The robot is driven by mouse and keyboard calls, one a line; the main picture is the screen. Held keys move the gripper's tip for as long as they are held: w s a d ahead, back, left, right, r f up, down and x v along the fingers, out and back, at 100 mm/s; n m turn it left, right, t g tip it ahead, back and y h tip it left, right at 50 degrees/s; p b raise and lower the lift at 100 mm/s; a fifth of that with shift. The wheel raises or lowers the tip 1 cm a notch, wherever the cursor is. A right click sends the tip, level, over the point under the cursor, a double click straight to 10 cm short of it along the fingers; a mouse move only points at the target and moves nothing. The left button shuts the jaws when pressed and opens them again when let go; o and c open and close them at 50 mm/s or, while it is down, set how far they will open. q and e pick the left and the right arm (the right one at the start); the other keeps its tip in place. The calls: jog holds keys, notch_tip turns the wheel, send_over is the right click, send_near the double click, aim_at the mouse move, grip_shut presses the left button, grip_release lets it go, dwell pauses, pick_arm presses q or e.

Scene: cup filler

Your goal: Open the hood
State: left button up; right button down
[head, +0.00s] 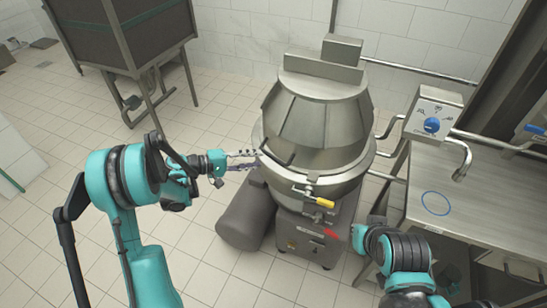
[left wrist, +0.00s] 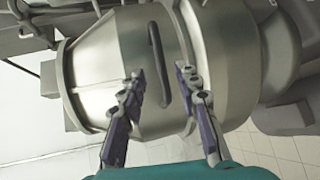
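The steel hood (head: 318,125) is a faceted dome that sits down on the round bowl (head: 330,187) of the cup filler. Its dark bar handle (head: 277,158) is on the side facing my left arm; it also shows in the left wrist view (left wrist: 157,62). My left gripper (head: 252,160) is open and empty, just left of the handle. In the left wrist view the handle appears between the two spread fingers (left wrist: 163,85), apart from both. My right arm is at the lower right, but its fingers do not show.
A yellow-handled valve (head: 318,201) sticks out of the bowl's front. A grey cylinder (head: 247,218) lies beside the machine's base. A steel table (head: 470,200) and a control box with a blue knob (head: 432,122) stand at right. The tiled floor at left is mostly clear.

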aim_at(271, 157)
pick_arm(q)
jog(key=b+x, duration=0.2)
jog(key=x, duration=0.5)
jog(key=shift+a+f, duration=0.1)
jog(key=shift+f, duration=0.05)
jog(key=shift+w+d, duration=0.15)
jog(key=shift+d, duration=0.25)
grip_shut()
